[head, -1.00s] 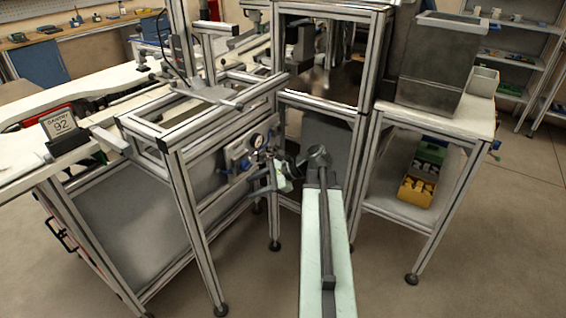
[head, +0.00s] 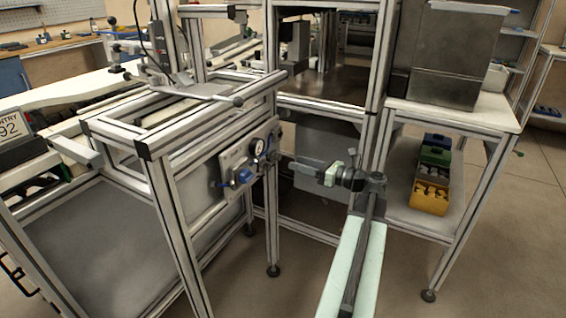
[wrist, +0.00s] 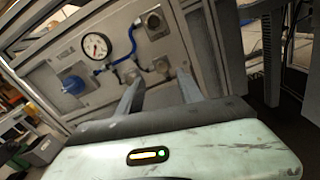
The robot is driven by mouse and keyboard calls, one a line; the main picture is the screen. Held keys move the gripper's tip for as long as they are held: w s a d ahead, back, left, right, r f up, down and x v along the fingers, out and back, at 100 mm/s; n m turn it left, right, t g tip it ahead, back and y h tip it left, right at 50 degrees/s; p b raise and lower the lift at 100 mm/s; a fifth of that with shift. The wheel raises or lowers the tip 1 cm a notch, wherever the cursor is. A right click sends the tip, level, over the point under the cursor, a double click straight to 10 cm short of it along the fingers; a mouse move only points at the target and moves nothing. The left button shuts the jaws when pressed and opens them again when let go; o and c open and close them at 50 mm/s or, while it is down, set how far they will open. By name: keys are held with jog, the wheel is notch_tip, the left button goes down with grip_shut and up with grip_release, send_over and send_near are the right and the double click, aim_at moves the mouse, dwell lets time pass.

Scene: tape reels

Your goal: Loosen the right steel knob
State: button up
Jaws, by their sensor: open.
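A metal panel with a white round gauge (wrist: 97,45) carries a blue knob (wrist: 75,84) and blue tubing. To the gauge's right are a small steel knob-like fitting (wrist: 153,21) and a lower one (wrist: 161,64); I cannot tell for sure which is the right steel knob. My gripper (wrist: 160,76) is open, its two fingers pointing at the panel around the lower fitting, with no clear contact. In the head view my gripper (head: 288,159) reaches left to the panel's right part, just right of the gauge (head: 259,147). Its fingertips are hard to make out there.
An aluminium frame post (head: 271,220) stands beside the panel, below the gripper. A shelf table (head: 450,110) on the right holds green and yellow bins (head: 431,197) below. Open floor lies in front, between frame and table.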

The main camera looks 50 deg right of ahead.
aim_at(280, 158)
jog(key=x, duration=0.6)
jog(key=shift+w, duration=0.15)
jog(key=shift+d, duration=0.1)
